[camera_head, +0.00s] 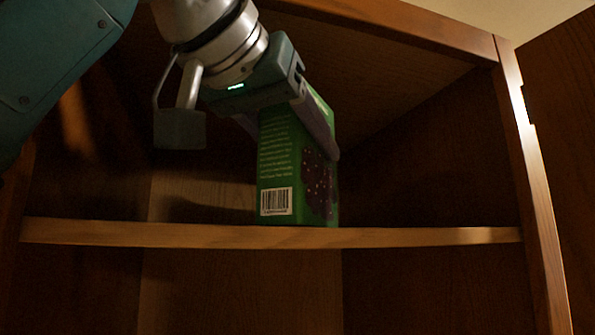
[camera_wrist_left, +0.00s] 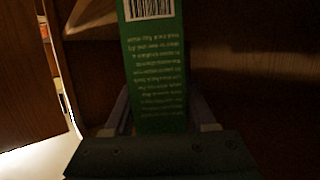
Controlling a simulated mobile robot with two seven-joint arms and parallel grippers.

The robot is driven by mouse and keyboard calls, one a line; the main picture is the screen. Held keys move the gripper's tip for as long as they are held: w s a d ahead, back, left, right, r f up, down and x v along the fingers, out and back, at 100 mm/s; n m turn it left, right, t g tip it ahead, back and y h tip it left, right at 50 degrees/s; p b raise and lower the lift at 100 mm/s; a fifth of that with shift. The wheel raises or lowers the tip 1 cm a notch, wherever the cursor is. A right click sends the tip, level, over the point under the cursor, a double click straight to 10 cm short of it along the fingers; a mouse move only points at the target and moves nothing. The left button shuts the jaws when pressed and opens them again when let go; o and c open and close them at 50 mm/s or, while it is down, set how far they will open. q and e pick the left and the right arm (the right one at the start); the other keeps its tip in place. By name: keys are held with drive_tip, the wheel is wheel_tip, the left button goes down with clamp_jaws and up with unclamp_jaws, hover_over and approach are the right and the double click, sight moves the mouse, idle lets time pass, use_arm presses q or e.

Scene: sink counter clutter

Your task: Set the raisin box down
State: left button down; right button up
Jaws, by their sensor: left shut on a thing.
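The raisin box (camera_head: 282,170) is green with a barcode and a picture of dark raisins or fruit on its side. It stands upright at the front of the cabinet shelf (camera_head: 180,233); its bottom is level with the shelf's front edge, and I cannot tell whether it bears on the board. My left gripper (camera_head: 318,130) reaches in from above and is shut on the upper part of the box. In the left wrist view, the box (camera_wrist_left: 155,70) lies between the fingers, its barcode end away from the gripper. My right gripper is not in view.
The cabinet's right frame post (camera_head: 530,170) and an open door (camera_head: 565,120) bound the right side. The cabinet top edge (camera_head: 400,20) runs above my gripper. The shelf is bare left and right of the box, and the space below it looks empty.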

use_arm(q)
drive_tip(key=shift+c, duration=1.1)
unclamp_jaws()
drive_tip(key=shift+f, duration=0.1)
